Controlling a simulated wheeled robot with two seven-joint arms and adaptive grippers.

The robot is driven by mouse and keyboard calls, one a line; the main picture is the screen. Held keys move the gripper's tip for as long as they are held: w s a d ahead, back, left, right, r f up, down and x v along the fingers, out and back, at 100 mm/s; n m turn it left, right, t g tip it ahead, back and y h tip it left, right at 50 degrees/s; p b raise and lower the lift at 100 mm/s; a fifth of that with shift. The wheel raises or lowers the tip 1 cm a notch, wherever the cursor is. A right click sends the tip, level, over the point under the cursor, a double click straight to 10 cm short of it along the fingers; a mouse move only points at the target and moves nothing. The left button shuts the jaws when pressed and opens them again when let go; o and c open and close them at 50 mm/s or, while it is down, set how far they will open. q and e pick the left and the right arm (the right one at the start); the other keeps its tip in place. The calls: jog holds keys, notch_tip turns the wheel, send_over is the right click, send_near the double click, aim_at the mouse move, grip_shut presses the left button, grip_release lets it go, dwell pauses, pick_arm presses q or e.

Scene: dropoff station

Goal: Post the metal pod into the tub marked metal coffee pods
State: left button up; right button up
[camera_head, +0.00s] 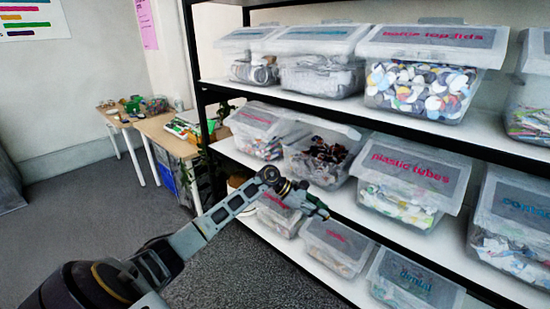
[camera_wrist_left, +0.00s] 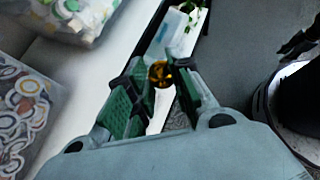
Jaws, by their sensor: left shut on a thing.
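My left gripper (camera_head: 318,208) reaches in from the left to the shelf unit, in front of the lower tubs. In the left wrist view, its green-padded fingers (camera_wrist_left: 159,88) are shut on a small gold-amber pod (camera_wrist_left: 160,73) at their tips. The pod is too small to make out in the head view. I cannot read a "metal coffee pods" label on any tub. A tub with dark brown contents (camera_head: 318,160) stands on the middle shelf, and a pink-labelled tub (camera_head: 280,215) is partly hidden behind my arm. My right gripper is not in view.
Tubs marked bottle top lids (camera_head: 425,90), plastic tubes (camera_head: 405,185) and dental (camera_head: 412,285) stand on the shelves, with another pink-labelled tub (camera_head: 337,245) low down. Black shelf edges run close to my arm. A wooden table (camera_head: 165,135) stands behind; carpet at left is clear.

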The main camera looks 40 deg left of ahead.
pick_arm(q)
jog(key=s+a+r+n+t+y+b, duration=0.1)
jog(key=a+r+n+t+y+b, duration=0.6)
jog(key=a+r, duration=1)
jog(key=a+n+t+y, duration=0.1)
jog(key=a+n+t, duration=0.1)
jog(key=n+t, duration=0.1)
jog(key=shift+r+n+t+y, duration=0.3)
jog(key=shift+r+n, duration=0.1)
jog(key=shift+n, duration=0.4)
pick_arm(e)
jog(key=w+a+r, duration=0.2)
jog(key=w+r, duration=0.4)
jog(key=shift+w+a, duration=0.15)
pick_arm(q)
jog(key=shift+w, duration=0.1)
